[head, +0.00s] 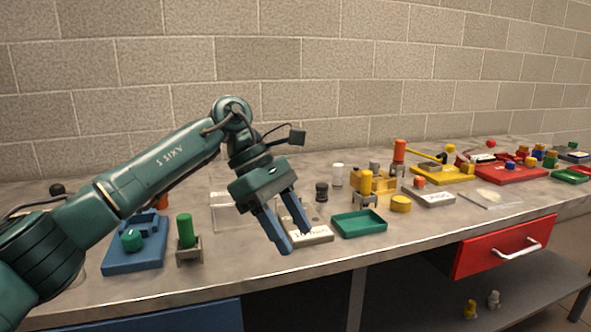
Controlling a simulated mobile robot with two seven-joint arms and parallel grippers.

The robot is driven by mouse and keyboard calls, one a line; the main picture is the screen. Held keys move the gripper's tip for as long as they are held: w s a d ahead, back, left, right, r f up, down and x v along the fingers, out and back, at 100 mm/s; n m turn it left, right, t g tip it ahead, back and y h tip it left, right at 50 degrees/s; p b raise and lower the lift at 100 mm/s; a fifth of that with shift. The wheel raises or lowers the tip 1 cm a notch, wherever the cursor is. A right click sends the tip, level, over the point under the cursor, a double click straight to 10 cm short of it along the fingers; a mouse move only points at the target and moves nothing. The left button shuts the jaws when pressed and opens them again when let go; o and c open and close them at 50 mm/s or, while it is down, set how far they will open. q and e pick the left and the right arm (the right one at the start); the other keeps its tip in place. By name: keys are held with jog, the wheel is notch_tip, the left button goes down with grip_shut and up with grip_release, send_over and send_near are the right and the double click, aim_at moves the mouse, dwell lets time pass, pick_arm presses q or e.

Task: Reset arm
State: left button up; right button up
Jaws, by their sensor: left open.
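My left arm comes in from the left and reaches over the grey worktop. Its left gripper (289,237) points down above the table, with its two blue fingers apart and nothing visible between them. A white labelled block (318,236) lies just behind and beside the fingertips, partly hidden by them. A green tray (359,223) sits to the right of the gripper. My right gripper is not in view.
A blue base (135,253) with a green knob and a green cylinder (185,229) in a stand are at the left. A yellow disc (400,204), yellow board (440,174) and red board (512,174) stand rightward. An open red drawer (503,247) juts out below.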

pick_arm(q)
jog(key=s+d+f+n+g+h, duration=0.3)
jog(key=s+d+f+n+h, duration=0.2)
jog(key=s+d+n+h, duration=0.75)
jog(key=w+a+f+n+t+y, duration=0.1)
jog(key=a+f+n+t+y, duration=0.15)
jog(key=a+n+t, duration=0.5)
jog(key=w+a+f+n+t+y, duration=0.1)
jog(key=a+f+n+t, duration=0.2)
jog(key=n+t, duration=0.85)
jog(key=w+a+f+n+t+y, duration=0.1)
jog(key=a+f+n+t, duration=0.35)
jog(key=n, duration=0.85)
jog(key=s+a+f+n+g+y+p, duration=0.6)
jog(key=s+a+f+n+y+p, duration=0.2)
jog(key=p, duration=0.7)
jog(key=s+a+n+y, duration=0.2)
jog(key=s+a+n, duration=0.1)
jog(key=n, duration=0.1)
jog(key=shift+s+f+g+y+p, duration=0.15)
jog(key=shift+f+g+y+p, duration=0.15)
jog(key=shift+g+p, duration=0.1)
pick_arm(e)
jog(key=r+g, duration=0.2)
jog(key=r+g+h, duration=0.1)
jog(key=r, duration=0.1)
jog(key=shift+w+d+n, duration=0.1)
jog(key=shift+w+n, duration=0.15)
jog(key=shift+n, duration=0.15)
